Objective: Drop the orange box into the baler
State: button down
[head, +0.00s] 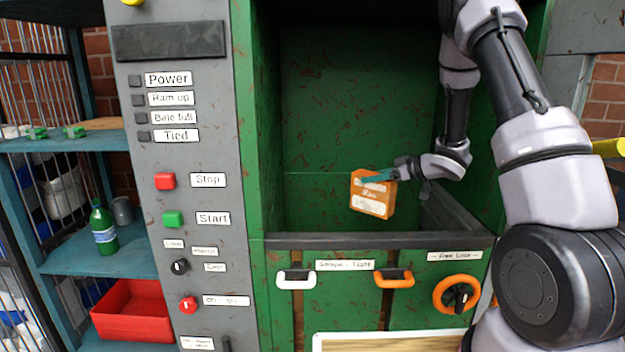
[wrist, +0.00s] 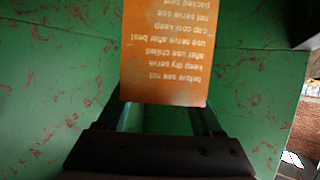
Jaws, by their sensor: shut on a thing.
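The orange box (head: 371,196) has a pale label and hangs in the mouth of the green baler (head: 340,100), tilted slightly. My gripper (head: 378,176) is shut on the upper part of the box, reaching in from the right. In the wrist view the box (wrist: 165,50) shows its orange printed side between the two fingers of my gripper (wrist: 162,115). In the head view the box appears above the dark front sill (head: 370,240) of the chamber. How deep inside the chamber it is, I cannot tell exactly. The chamber floor is hidden behind the sill.
A grey control panel (head: 190,120) with a red stop button (head: 165,181) and a green start button (head: 173,219) stands left of the opening. A shelf (head: 100,258) at far left holds a green bottle (head: 103,230) and a red bin (head: 132,312). Handles line the lower front.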

jog(key=shift+f, duration=0.8)
